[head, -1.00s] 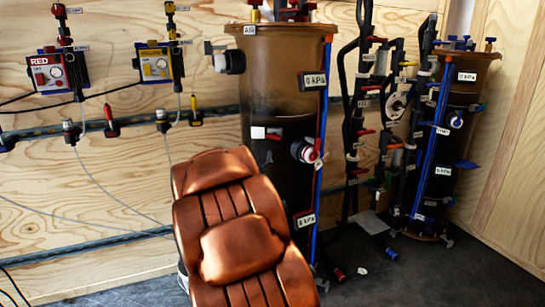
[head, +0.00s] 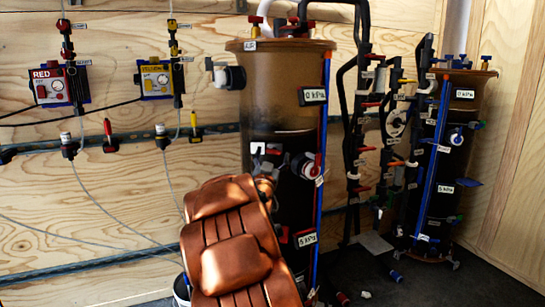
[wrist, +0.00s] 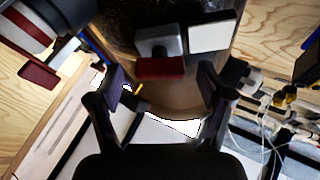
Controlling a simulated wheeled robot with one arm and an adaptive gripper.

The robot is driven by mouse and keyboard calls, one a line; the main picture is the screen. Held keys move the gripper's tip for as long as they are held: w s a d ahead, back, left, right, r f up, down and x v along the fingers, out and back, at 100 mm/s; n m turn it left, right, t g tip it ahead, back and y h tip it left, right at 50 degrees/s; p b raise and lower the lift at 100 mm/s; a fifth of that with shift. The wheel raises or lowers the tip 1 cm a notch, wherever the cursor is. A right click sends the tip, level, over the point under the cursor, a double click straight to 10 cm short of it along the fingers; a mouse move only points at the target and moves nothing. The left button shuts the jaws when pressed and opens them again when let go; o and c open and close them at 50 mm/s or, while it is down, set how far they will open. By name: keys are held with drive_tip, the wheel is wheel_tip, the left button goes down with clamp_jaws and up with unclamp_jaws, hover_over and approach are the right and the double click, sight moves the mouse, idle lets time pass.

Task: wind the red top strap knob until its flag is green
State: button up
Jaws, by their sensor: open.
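A red knob-like piece (wrist: 160,68) on a grey block sits on the dark front of the big brown tank, beside a white plate (wrist: 213,36) in the wrist view. It looks like the strap knob; I see no green on it and cannot pick out its flag. My gripper (wrist: 164,84) is open, with one finger to each side just below the red piece. Nothing is between the fingers, and I cannot tell the depth gap. In the head view the white plate (head: 257,147) shows on the big tank (head: 285,88); my arm hides most of the gripper.
A red-and-white round valve (head: 305,166) sits right of the plate on the big tank, beside a blue vertical strip (head: 322,170). Black piping with red handles (head: 365,150) and a second tank (head: 455,150) stand to the right. Thin hoses hang on the left wall.

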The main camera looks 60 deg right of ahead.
drive_tip(key=shift+w+d+r, duration=0.25)
drive_tip(key=shift+d, duration=0.3)
drive_tip(key=shift+c, duration=0.3)
drive_tip(key=c, duration=1.1)
drive_tip(key=shift+r+n+p, duration=0.15)
drive_tip(key=shift+n+p, duration=0.2)
drive_tip(key=shift+n, duration=0.05)
drive_tip(key=n+t+y+p, duration=0.1)
drive_tip(key=n+t+p, duration=0.1)
drive_tip(key=n+p, duration=0.1)
drive_tip(key=shift+r+n, duration=0.15)
drive_tip(key=shift+n, duration=0.15)
drive_tip(key=shift+f+n+t+y+p, duration=0.1)
drive_tip(key=shift+n+t+y+p, duration=0.4)
drive_tip(key=shift+n, duration=0.55)
drive_tip(key=shift+f+n+t+y+p, duration=0.1)
drive_tip(key=shift+n+t+y+p, duration=0.1)
drive_tip(key=shift+n+t+p, duration=0.55)
drive_tip(key=shift+n+g, duration=0.25)
drive_tip(key=shift+n, duration=0.25)
